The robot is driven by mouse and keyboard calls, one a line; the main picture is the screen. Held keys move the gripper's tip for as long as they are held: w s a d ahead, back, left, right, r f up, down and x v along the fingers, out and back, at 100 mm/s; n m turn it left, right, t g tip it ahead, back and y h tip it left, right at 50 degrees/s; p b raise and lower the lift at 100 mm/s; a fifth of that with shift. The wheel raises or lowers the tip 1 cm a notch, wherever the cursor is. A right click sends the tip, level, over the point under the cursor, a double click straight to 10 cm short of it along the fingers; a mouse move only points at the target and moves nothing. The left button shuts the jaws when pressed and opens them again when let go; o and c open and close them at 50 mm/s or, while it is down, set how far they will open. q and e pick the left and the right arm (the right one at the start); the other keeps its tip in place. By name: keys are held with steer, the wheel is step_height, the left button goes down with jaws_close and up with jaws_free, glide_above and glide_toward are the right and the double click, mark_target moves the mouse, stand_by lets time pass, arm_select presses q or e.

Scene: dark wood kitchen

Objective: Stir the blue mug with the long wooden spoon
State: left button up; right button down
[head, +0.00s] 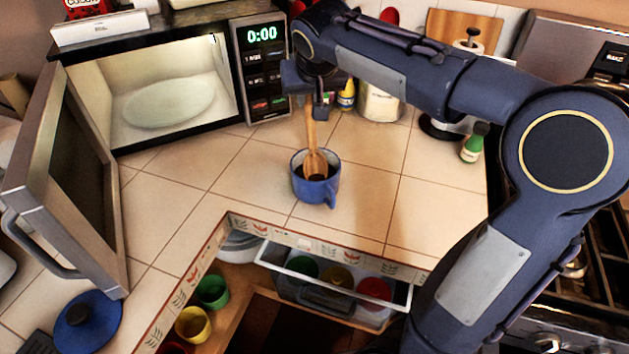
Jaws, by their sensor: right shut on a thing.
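The blue mug (328,191) stands upright on the tiled counter, with dark contents inside. The wooden spoon (309,131) stands nearly upright with its head inside the mug's opening. My right gripper (317,108) is above the mug, shut on the upper part of the spoon's handle. The right arm reaches in from the right and hides the top of the handle. My left gripper is not in the head view.
A microwave (259,77) with its door (75,180) open stands at the left. An open drawer (340,300) with cups lies below the front edge. Counter around the mug is clear.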

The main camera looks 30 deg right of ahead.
stand_by(0.5)
step_height(320, 180, up, 9)
steer(key=p, duration=0.7)
steer(key=shift+f, duration=0.2)
step_height(320, 180, up, 4)
steer(key=p, duration=0.3)
steer(key=shift+p, duration=0.3)
